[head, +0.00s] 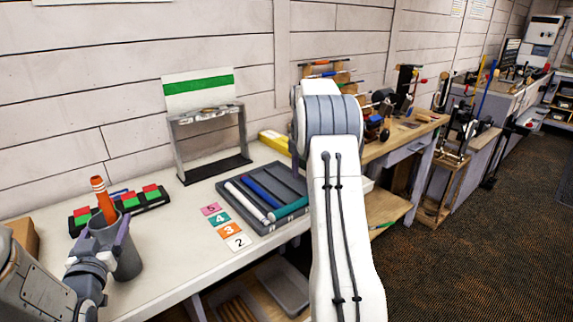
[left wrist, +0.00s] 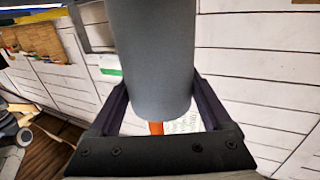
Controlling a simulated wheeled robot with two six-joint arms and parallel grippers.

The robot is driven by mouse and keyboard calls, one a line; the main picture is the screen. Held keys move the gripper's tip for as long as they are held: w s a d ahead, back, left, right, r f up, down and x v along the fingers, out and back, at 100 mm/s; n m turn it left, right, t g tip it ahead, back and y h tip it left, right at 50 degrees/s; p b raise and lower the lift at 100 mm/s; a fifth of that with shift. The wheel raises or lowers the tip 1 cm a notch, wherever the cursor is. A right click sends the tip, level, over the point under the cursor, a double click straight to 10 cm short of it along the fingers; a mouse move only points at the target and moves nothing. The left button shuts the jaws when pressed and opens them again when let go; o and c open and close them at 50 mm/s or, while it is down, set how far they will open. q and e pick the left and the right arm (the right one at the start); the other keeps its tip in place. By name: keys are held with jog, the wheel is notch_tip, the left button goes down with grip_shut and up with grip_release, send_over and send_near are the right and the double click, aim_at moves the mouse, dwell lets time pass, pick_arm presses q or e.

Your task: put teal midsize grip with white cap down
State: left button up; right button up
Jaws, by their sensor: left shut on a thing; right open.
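The teal grip with the white cap (head: 290,208) lies along the near right edge of the dark grey tray (head: 236,203), its white end toward the front. Its far end passes behind my right arm. My left gripper (head: 104,240) is shut around a grey cup (head: 129,262) with an orange grip (head: 103,200) standing in it. The left wrist view shows the cup (left wrist: 150,60) between both fingers. Only a purple sliver of my right gripper (head: 293,163) shows beside the white arm, over the tray's far side; the rest is hidden.
A white grip (head: 246,202) and a blue grip (head: 261,191) lie in the tray. Numbered cards (head: 228,229) lie left of it. A rack with red and green blocks (head: 150,194), a metal stand (head: 210,145) and a yellow box (head: 274,143) stand behind.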

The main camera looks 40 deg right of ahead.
jog(key=shift+r, duration=2.15)
jog(key=w+a+r+m, duration=0.1)
jog(key=w+a+m, duration=0.1)
jog(key=a, duration=1.8)
jog(key=s+a+m, duration=0.2)
jog(key=s+a, duration=0.2)
jog(key=a, duration=0.4)
jog(key=s+a+m, duration=0.1)
jog(key=s+a, duration=0.4)
jog(key=a, duration=0.3)
jog(key=s+a+f+m, duration=0.2)
jog(key=s+a, duration=0.1)
jog(key=s, duration=0.4)
jog(key=s+a+f+m, duration=0.2)
jog(key=s+a+f, duration=0.1)
jog(key=s, duration=0.5)
jog(key=s+a+f+m+y, duration=0.1)
jog(key=s+a+f, duration=0.1)
jog(key=s, duration=0.5)
jog(key=shift+s+a+f+m, duration=0.15)
jog(key=shift+a+f+m, duration=0.1)
jog(key=shift+a+m, duration=0.2)
jog(key=shift+o, duration=0.2)
